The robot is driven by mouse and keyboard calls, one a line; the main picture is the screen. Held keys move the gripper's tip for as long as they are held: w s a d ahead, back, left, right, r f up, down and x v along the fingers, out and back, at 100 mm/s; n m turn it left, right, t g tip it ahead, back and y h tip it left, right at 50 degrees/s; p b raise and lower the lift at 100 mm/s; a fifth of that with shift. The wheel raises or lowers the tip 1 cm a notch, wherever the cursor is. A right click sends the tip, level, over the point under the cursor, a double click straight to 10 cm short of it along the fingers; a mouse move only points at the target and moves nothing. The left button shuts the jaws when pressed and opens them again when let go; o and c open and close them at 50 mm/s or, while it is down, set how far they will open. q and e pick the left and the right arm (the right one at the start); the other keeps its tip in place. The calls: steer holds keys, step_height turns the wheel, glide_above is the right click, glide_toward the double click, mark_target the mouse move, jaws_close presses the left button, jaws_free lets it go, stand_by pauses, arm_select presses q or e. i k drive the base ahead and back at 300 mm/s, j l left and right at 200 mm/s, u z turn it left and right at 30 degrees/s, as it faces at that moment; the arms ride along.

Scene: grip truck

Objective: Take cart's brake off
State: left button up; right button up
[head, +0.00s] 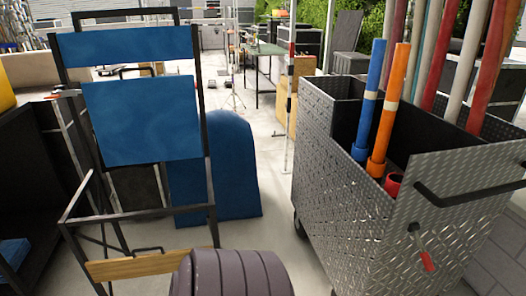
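The cart (341,160) stands at the right, a tall box of silvery diamond plate with a dark inside. A black bar handle (468,195) runs across its near end. Below the handle, a small lever with a red grip (426,261) sits on the near face, its grip pointing down; it looks like the brake. A blue pipe (369,100), an orange pipe (391,110) and several red and pale poles stand in the cart. A dark wheel (299,224) shows under its left side. Neither of my grippers is in view.
A dark metal frame with blue panels (145,120) and a wooden slat (140,264) stands at the left. A blue rounded object (230,165) is behind it. Pale floor (275,200) is free between this and the cart.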

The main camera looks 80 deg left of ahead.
mark_target(413, 228)
steer(key=i+l+u, duration=0.2)
steer(key=u, duration=0.25)
steer(key=i+l+u, duration=0.15)
steer(key=l+u, duration=0.15)
steer(key=u, duration=0.15)
steer(key=i+l+u, duration=0.1)
steer(key=l+u, duration=0.35)
steer(key=j+u, duration=0.1)
steer(key=u, duration=2.05)
